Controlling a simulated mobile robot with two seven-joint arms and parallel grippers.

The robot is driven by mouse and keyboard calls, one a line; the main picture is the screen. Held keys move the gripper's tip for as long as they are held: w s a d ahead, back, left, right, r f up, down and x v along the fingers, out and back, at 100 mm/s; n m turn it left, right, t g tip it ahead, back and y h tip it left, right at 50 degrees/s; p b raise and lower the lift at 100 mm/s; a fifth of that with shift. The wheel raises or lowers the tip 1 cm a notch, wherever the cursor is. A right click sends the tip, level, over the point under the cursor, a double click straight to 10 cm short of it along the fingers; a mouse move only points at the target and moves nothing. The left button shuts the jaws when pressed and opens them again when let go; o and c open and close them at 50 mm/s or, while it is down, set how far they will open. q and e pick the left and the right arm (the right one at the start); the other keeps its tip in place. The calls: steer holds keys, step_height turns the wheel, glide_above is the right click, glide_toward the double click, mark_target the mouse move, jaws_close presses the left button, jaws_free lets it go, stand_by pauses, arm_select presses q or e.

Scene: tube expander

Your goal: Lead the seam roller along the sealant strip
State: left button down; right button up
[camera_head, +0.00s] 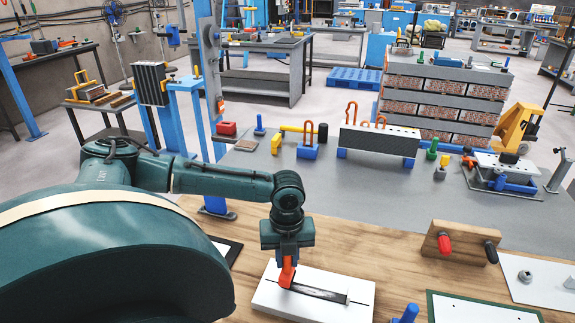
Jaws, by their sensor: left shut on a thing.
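The white board (276,300) lies on the wooden bench in front of me. The dark sealant strip (322,293) runs along its top, slanting down to the right. My left gripper (288,258) points down above the board's left part and is shut on the orange-red seam roller (287,274). The roller's lower end is at the left end of the strip. I cannot tell whether it touches the strip. The fingertips partly hide the roller's upper part. My right gripper is not in view.
A wooden block (460,243) with red and black handles stands to the right on the bench. A green-edged white sheet (480,308) and a blue object (407,314) lie nearer. A grey table (350,190) with tube parts stands behind.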

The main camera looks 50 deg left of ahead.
arm_select(q)
steer(key=shift+f, duration=0.4)
steer(key=shift+f, duration=0.25)
steer(key=w+d, duration=0.1)
steer(key=d, duration=0.1)
steer(key=w+d, duration=0.2)
steer(key=d, duration=0.1)
steer(key=shift+w+d, duration=0.15)
steer(key=shift+d, duration=0.2)
steer(key=shift+w+d+r, duration=0.1)
steer(key=shift+w+d, duration=0.55)
steer(key=shift+d, duration=0.35)
steer(key=shift+w+d, duration=0.6)
steer(key=shift+d, duration=0.35)
steer(key=shift+w+d+r, duration=0.1)
steer(key=shift+w+d, duration=0.55)
steer(key=shift+d, duration=0.35)
step_height(320, 180, up, 2)
steer(key=shift+r, duration=0.1)
